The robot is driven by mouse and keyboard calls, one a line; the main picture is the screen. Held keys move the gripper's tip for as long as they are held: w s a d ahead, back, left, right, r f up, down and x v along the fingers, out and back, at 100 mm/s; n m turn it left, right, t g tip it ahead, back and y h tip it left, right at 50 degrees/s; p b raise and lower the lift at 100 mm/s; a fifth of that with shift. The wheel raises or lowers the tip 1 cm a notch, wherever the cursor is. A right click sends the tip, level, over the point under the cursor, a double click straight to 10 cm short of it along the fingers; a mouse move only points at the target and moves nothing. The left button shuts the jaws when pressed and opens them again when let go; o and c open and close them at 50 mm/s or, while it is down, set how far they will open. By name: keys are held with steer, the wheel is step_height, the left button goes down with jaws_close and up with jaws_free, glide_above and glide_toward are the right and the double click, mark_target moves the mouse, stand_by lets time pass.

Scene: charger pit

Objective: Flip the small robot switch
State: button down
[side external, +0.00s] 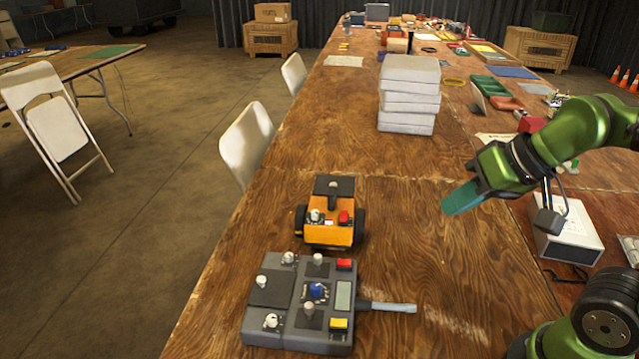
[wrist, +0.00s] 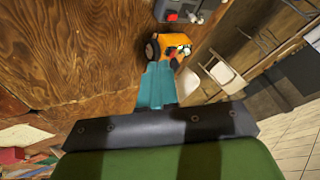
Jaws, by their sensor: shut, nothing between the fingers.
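The small orange robot (side external: 328,220) with black wheels stands on the wooden table, just behind a grey control box. A white-tipped switch (side external: 315,215) and a red block (side external: 344,217) sit on its top. The robot also shows in the wrist view (wrist: 174,46), just beyond my fingertips in the picture. My gripper (side external: 447,207) has teal fingers and is shut and empty. It hangs above the table to the right of the robot, apart from it. In the wrist view the teal fingers (wrist: 157,84) lie together. The switch's exact position is too small to tell.
The grey control box (side external: 262,323) with several knobs and a grey antenna (side external: 388,307) lies at the table's front. A stack of white boxes (side external: 408,95) stands farther back. A white device (side external: 566,232) is at right. The table between my gripper and the robot is clear.

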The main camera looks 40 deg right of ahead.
steer(key=r+n+g+h, duration=0.25)
steer(key=n+g, duration=0.35)
steer(key=n, duration=0.7)
glide_above(344, 213)
steer(key=s+a, duration=0.1)
steer(key=shift+s+a+f+h, duration=0.2)
steer(key=shift+s+f+h, duration=0.05)
steer(key=shift+f, duration=0.1)
steer(key=f, duration=0.4)
steer(key=w+f, duration=0.1)
steer(key=f, duration=0.4)
steer(key=d+f, duration=0.1)
steer(key=f, duration=0.4)
steer(key=shift+w+d, duration=0.1)
steer(key=shift+w, duration=0.05)
